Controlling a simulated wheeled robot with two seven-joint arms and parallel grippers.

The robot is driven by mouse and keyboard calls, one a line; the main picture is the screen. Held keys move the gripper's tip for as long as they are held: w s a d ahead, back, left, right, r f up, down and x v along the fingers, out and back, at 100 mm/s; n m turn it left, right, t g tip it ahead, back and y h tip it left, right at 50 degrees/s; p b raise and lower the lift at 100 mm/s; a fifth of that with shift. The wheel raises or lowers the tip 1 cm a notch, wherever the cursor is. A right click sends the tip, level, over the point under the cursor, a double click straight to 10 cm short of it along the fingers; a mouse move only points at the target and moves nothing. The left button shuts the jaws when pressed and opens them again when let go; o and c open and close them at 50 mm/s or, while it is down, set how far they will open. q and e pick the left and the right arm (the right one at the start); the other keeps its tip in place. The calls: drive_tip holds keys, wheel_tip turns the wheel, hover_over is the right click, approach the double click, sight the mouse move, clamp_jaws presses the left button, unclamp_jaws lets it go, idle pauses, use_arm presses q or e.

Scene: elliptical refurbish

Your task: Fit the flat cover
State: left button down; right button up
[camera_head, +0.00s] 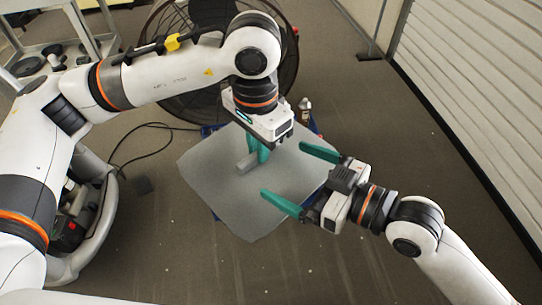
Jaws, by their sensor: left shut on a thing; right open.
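A grey, flat sheet-like surface (225,197) with wavy edges lies below my grippers; I cannot tell whether this is the flat cover. My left gripper (259,156) points down over its far part, its teal fingers close together. A small light-grey piece (245,165) shows at the left side of those fingertips. The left gripper is shut on this piece as far as I can see, but the fingers hide the contact. My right gripper (288,172) comes in from the right, its teal fingers wide apart and empty over the right part of the sheet.
A large black round fan (180,100) stands behind my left arm. A grey shelf cart (45,50) with dark round items is at the top left. A black cable (130,150) lies on the brown floor. A white slatted shutter (470,90) is at the right. The front floor is clear.

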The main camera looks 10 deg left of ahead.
sight(253, 153)
drive_tip(key=x, duration=0.9)
drive_tip(key=shift+w+a+r, duration=0.1)
drive_tip(key=shift+x, duration=0.8)
use_arm(q)
drive_tip(key=shift+r, duration=0.1)
use_arm(e)
drive_tip(key=c, duration=0.8)
use_arm(q)
drive_tip(key=c, duration=1.5)
unclamp_jaws()
drive_tip(key=shift+o, duration=0.9)
drive_tip(key=shift+s, duration=0.1)
use_arm(e)
drive_tip(key=shift+r, duration=0.1)
